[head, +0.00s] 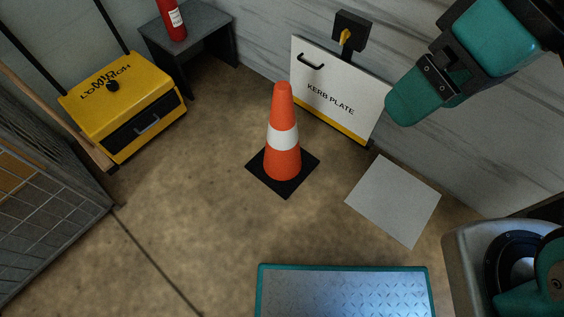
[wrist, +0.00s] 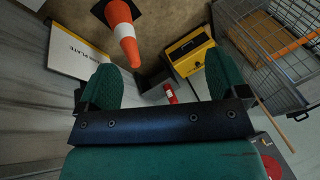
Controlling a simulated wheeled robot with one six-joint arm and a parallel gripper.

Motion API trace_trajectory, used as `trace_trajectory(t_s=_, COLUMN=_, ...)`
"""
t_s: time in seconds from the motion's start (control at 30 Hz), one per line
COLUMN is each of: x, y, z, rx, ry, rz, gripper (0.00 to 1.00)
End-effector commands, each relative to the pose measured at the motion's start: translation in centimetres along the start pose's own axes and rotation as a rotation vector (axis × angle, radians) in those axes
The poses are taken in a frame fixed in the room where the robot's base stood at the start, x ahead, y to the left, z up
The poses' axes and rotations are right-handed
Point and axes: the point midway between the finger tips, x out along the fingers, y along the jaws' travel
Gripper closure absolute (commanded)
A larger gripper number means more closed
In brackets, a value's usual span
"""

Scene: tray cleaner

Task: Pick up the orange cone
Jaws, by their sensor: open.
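The orange cone (head: 283,150) stands upright on its black square base on the floor, with a white band around its middle. It also shows in the wrist view (wrist: 125,35), at the top, beyond my fingers. My gripper (wrist: 163,80) shows in the wrist view with two green fingers spread apart and nothing between them. In the head view my green arm comes in from the upper right, up and to the right of the cone. My gripper is clear of the cone.
The white kerb plate (head: 345,95) leans by the wall behind the cone. A yellow box (head: 120,95) stands at left, a grey bench (head: 200,30) with a red extinguisher (head: 172,20) behind. A metal cage (head: 50,220) is far left. A grey sheet (head: 393,200) lies right of the cone.

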Motion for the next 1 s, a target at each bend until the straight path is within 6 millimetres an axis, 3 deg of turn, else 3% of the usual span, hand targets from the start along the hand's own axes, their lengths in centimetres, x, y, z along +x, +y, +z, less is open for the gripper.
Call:
trace_trajectory(t_s=0.03, x=4.2, y=1.5, z=0.6, rx=0.021, ry=0.003, rz=-0.009, gripper=0.08)
trace_trajectory(t_s=0.17, x=9.6, y=3.4, z=0.2, rx=0.115, ry=0.025, rz=-0.054, gripper=0.08)
trace_trajectory(t_s=0.27, x=14.2, y=4.8, z=-1.2, rx=0.251, ry=0.051, rz=-0.124, gripper=0.08)
trace_trajectory(t_s=0.37, x=19.0, y=6.6, z=-4.0, rx=0.49, ry=0.084, rz=-0.255, gripper=0.08)
trace_trajectory(t_s=0.5, x=25.1, y=10.6, z=-9.6, rx=0.999, ry=0.101, rz=-0.564, gripper=0.08)
trace_trajectory(t_s=0.63, x=29.1, y=15.7, z=-13.6, rx=1.46, ry=0.044, rz=-0.885, gripper=0.08)
trace_trajectory(t_s=0.8, x=32.4, y=22.3, z=-16.0, rx=1.894, ry=-0.095, rz=-1.251, gripper=0.08)
trace_trajectory(t_s=0.9, x=33.2, y=24.7, z=-16.5, rx=2.03, ry=-0.167, rz=-1.391, gripper=0.08)
trace_trajectory(t_s=1.0, x=33.3, y=25.9, z=-16.8, rx=2.097, ry=-0.212, rz=-1.463, gripper=0.08)
